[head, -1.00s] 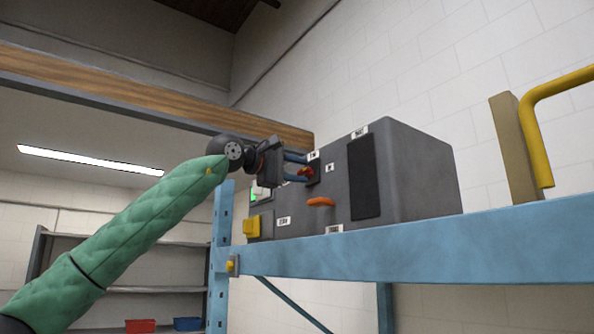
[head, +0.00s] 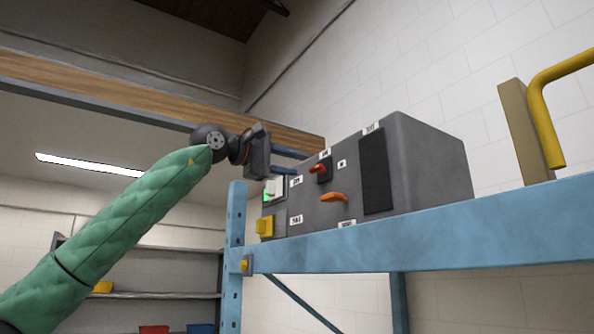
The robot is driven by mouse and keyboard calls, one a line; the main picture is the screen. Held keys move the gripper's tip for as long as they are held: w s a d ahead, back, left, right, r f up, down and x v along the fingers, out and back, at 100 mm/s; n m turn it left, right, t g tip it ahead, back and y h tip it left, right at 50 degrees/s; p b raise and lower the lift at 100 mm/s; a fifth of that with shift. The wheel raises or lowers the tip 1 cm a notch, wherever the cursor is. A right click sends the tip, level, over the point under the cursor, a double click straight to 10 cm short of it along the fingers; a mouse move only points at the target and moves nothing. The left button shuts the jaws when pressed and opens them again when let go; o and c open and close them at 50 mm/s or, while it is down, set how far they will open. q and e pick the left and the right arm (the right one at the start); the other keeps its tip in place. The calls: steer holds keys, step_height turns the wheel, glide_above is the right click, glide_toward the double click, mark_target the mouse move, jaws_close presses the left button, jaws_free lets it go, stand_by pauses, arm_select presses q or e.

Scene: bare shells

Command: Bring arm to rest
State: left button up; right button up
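My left gripper (head: 289,162) comes in from the left on the green-sleeved arm (head: 125,222). Its two bluish fingers point right, toward the grey control box (head: 425,165), with a gap between them and nothing visible held. The fingertips are just left of the red knob (head: 320,170) on the box and look apart from it. The box also carries an orange handle (head: 334,197), a yellow block (head: 264,227) and a white switch with a green light (head: 273,191). My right gripper is out of view.
The box stands on a blue rack beam (head: 430,237) with a blue upright (head: 235,260). A yellow bent rail (head: 545,120) rises at the right. A wooden beam (head: 110,90) crosses behind my arm. Shelves with a red bin (head: 154,329) and a blue bin (head: 200,328) stand low behind.

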arm_select(q)
steer(key=shift+s+a, duration=0.3)
steer(key=shift+a, duration=0.1)
stand_by(0.5)
